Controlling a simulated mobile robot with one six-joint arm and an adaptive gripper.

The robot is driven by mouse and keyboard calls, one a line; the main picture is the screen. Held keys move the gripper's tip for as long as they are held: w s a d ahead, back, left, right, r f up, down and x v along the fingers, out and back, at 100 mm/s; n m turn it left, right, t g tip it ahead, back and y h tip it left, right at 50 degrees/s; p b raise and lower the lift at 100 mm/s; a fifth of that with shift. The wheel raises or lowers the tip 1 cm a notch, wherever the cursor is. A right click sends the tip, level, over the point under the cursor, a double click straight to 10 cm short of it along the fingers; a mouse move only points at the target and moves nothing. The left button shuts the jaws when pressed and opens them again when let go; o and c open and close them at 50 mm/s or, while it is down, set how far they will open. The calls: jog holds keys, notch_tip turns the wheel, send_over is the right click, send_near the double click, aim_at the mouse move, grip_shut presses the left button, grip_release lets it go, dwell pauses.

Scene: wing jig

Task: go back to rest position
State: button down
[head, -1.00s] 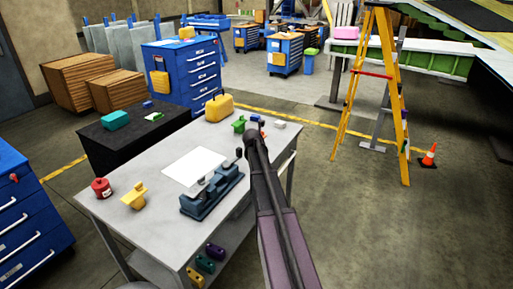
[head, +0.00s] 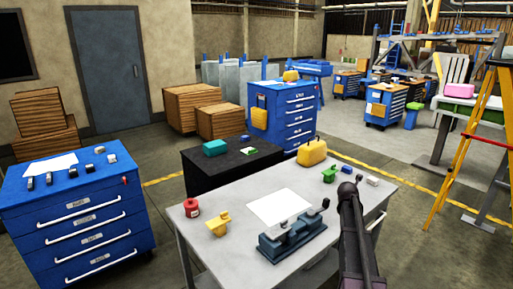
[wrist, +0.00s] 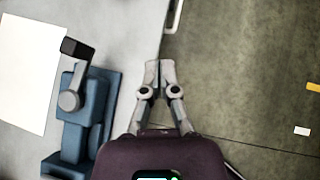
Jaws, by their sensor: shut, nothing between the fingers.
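My gripper (wrist: 159,75) shows in the wrist view with its two fingers together and nothing between them. It hangs above the right edge of the grey table, over the border between tabletop and floor. In the head view my dark arm reaches up from the lower right over the table's right side, and the fingers cannot be made out there. The grey table (head: 330,238) carries a blue vise-like fixture (head: 290,238) and a white sheet (head: 281,207). In the wrist view the fixture (wrist: 112,95) lies left of my gripper, apart from it.
A red can (head: 191,208), a yellow part (head: 218,223), a green part (head: 330,172) and a yellow case (head: 312,153) stand on the table. A black table (head: 205,175) and blue drawer cabinets (head: 80,215) lie beyond and left. A yellow ladder (head: 470,150) stands right.

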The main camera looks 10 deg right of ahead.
jog(key=s+a+f+m+g+y, duration=0.1)
jog(key=s+a+m+g+y, duration=0.1)
jog(key=s+a+m, duration=0.7)
jog(key=s+a+f+m+g+y, duration=0.2)
jog(key=s+a+m, duration=0.7)
jog(key=a, duration=0.7)
jog(key=s+a+f+m+g+y, duration=0.2)
jog(key=s+a+m, duration=0.6)
jog(key=a, duration=0.5)
jog(key=shift+s+a+f+m, duration=0.25)
jog(key=shift+s+m, duration=0.15)
jog(key=shift+s, duration=0.5)
